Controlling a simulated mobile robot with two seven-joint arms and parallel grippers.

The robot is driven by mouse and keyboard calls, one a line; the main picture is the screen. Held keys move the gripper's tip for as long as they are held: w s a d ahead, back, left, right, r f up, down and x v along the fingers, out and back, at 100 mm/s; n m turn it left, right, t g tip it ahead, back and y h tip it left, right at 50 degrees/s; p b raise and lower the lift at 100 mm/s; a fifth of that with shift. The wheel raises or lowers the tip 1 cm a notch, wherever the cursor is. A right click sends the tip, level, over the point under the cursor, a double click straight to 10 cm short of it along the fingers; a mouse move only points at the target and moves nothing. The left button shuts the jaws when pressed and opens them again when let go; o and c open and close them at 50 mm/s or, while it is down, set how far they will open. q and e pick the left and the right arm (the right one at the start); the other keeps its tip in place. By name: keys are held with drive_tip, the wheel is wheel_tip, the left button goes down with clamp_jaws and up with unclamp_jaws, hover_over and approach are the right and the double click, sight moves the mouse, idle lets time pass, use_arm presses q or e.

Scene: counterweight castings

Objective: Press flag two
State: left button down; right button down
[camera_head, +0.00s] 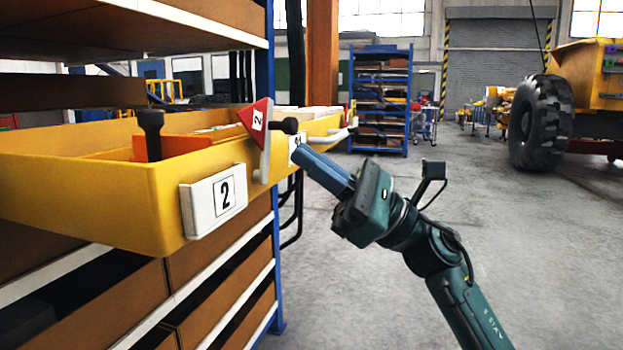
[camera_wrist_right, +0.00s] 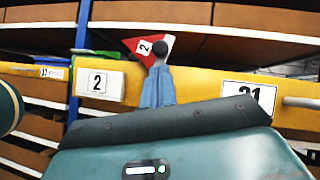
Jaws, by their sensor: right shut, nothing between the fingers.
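Flag two is a red triangular flag (camera_head: 257,116) with a white "2" label, standing at the front edge of a yellow bin (camera_head: 95,222). A black round knob (camera_head: 288,126) sticks out beside it on the right. My right gripper (camera_head: 299,154) has its blue fingers together and empty, just below the knob. In the right wrist view the flag (camera_wrist_right: 138,46) is behind the knob (camera_wrist_right: 160,48), and the fingertips (camera_wrist_right: 157,68) reach up just under the knob. I cannot tell whether they touch. My left gripper is not in view.
A second number plate (camera_wrist_right: 250,92) is to the right. Open grey floor (camera_head: 560,240) lies to the right.

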drive_tip(key=a+f+b+v, duration=0.1)
drive_tip(key=b+v, duration=0.1)
drive_tip(key=v, duration=1)
drive_tip(key=shift+f, duration=0.4)
drive_tip(key=shift+a, duration=0.1)
